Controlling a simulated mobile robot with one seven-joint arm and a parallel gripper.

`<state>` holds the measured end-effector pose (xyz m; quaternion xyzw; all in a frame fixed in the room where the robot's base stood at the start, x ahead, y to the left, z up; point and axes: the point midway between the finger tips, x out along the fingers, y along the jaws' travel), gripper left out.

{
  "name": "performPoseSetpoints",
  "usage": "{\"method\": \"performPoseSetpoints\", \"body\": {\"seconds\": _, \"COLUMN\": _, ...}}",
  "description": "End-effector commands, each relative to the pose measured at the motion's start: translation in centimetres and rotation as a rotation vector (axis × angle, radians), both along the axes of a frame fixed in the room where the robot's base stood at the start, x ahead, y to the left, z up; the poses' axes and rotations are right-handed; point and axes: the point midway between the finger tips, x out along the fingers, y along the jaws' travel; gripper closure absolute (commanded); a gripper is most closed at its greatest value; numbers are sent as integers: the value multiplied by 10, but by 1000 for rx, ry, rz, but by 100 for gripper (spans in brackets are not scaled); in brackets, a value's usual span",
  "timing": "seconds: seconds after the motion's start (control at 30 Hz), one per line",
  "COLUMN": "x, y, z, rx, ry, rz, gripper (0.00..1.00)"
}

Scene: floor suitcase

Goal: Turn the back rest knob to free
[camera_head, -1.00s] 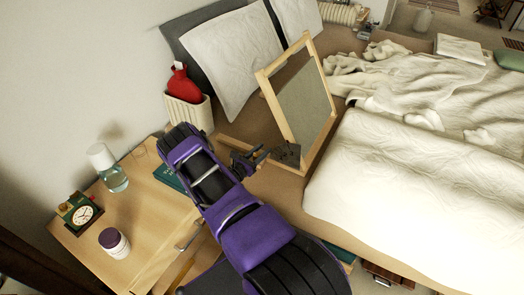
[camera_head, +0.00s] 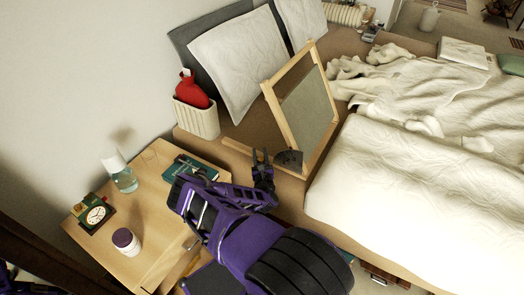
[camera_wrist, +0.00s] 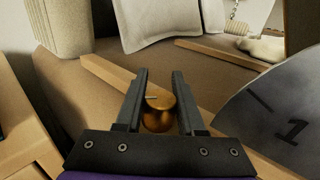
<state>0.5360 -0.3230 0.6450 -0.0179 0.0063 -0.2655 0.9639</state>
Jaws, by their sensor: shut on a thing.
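The back rest (camera_head: 305,108) is a tilted wooden frame with a grey panel, standing on the bed. A dark dial plate (camera_head: 290,158) sits at its lower front corner. In the wrist view the plate (camera_wrist: 272,118) is grey, with a dark line and a "1", right of my fingers. A round brass knob (camera_wrist: 158,118) with a small mark on top sits between my fingers. My gripper (camera_wrist: 160,78) is shut on the knob, one finger on each side. In the head view my gripper (camera_head: 262,156) is beside the plate, and the knob cannot be made out.
A wooden rail (camera_wrist: 110,74) of the frame runs behind the knob. White bedding (camera_head: 410,190) lies to the right.

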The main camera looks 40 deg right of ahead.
Motion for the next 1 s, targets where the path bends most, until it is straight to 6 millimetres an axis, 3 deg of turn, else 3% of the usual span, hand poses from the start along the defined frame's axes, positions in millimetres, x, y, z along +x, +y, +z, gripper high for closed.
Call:
{"method": "performPoseSetpoints", "body": {"seconds": 0.6, "x": 4, "y": 15, "z": -5, "rx": -1, "ry": -1, "rz": 544, "gripper": 100}}
{"method": "performPoseSetpoints", "body": {"seconds": 1.0, "x": 4, "y": 21, "z": -2, "rx": 0, "ry": -2, "rz": 724, "gripper": 100}}
